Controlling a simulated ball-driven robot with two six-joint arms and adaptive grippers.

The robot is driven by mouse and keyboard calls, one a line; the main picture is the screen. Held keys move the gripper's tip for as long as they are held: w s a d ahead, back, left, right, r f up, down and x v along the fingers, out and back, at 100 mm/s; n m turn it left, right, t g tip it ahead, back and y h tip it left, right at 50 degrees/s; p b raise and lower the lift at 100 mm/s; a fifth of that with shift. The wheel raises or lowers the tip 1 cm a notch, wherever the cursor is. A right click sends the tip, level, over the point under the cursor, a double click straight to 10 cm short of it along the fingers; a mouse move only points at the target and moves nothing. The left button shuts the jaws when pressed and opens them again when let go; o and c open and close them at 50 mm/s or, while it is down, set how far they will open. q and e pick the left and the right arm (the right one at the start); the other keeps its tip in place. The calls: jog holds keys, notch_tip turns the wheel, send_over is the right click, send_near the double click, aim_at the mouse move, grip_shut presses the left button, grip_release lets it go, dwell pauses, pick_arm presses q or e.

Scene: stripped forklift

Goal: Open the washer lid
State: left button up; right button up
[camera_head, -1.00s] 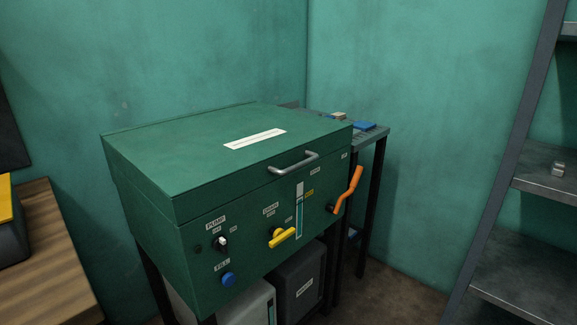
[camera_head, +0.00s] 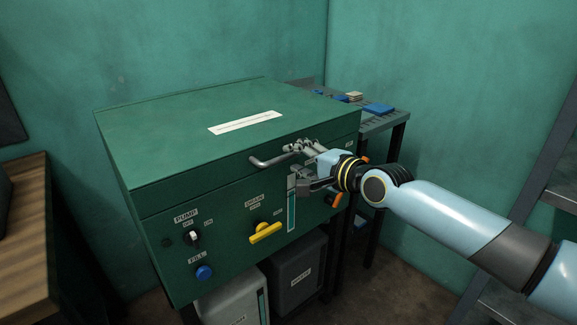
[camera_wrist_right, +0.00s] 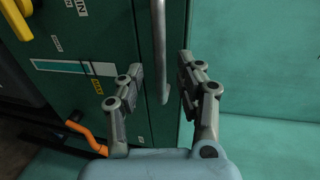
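The green washer has a flat green lid (camera_head: 200,135), which lies closed on the body. A grey bar handle (camera_head: 268,161) is fixed at the lid's front edge and also shows in the right wrist view (camera_wrist_right: 159,50). My right gripper (camera_head: 298,166) is at the right end of the handle. In the right wrist view the gripper (camera_wrist_right: 160,88) has its fingers apart, with the handle's end between them and gaps on both sides. My left gripper is not in view.
The washer front carries a yellow drain lever (camera_head: 265,232), a pump switch (camera_head: 194,237), a blue fill button (camera_head: 204,272) and an orange crank (camera_head: 337,200), partly behind my gripper. A side table (camera_head: 395,118) stands behind right. A wooden bench (camera_head: 30,230) is at left.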

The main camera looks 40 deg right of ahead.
aim_at(291, 156)
jog(key=b+x, duration=0.1)
jog(key=x, duration=0.2)
jog(key=shift+w, duration=0.35)
grip_shut()
jog(key=shift+f, duration=0.15)
